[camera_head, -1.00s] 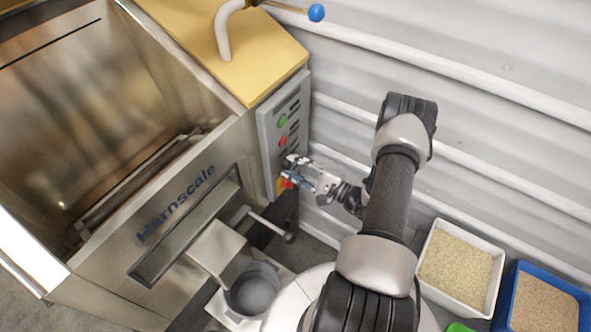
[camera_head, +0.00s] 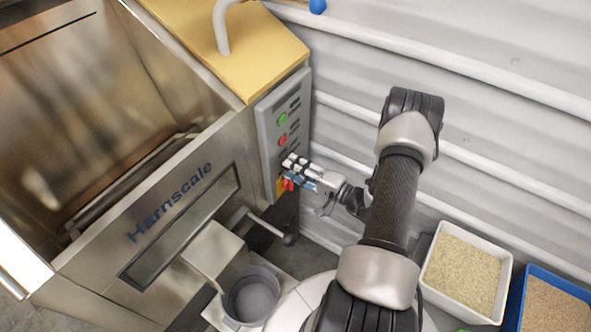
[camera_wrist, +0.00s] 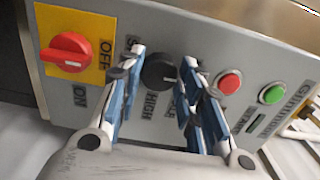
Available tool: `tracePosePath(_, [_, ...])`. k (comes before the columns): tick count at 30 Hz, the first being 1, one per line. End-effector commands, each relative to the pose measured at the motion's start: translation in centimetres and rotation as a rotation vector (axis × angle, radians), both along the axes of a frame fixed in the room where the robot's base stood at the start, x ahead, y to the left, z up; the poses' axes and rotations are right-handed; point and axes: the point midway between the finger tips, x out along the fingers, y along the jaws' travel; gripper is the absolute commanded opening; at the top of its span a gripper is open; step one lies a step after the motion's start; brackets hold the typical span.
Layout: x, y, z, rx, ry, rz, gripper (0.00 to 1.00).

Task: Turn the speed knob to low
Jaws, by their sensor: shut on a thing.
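The speed knob (camera_wrist: 158,71) is a round black dial with a pale pointer mark, on the grey control panel (camera_wrist: 215,50) in the wrist view. A HIGH label is printed below it; other lettering beside it is partly hidden by my fingers. My gripper (camera_wrist: 163,74) has one blue-and-white finger on each side of the knob and is shut on it. In the head view my gripper (camera_head: 289,166) is at the lower part of the panel (camera_head: 268,127) and hides the knob.
A red rotary switch (camera_wrist: 66,51) on a yellow plate sits left of the knob. Red (camera_wrist: 229,82) and green (camera_wrist: 271,94) buttons are to the right. The steel hopper (camera_head: 120,150) stands left of the panel. A grain bin (camera_head: 463,272) is at the lower right.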

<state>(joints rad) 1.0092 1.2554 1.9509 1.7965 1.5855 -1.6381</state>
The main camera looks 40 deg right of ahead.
Motion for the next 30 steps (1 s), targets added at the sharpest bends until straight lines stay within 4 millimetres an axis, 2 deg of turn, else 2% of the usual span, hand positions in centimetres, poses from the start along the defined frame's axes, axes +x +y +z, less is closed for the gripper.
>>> tracePosePath(14, [-0.01,0.0,-0.03,-0.012,-0.003,0.0,0.1])
tracePosePath(15, [-0.01,0.0,-0.02,-0.012,-0.003,0.0,0.36])
tracePosePath(23, [0.0,0.0,-0.01,-0.011,-0.003,0.0,0.54])
tracePosePath(30, [0.0,0.0,0.0,-0.01,-0.004,0.0,0.54])
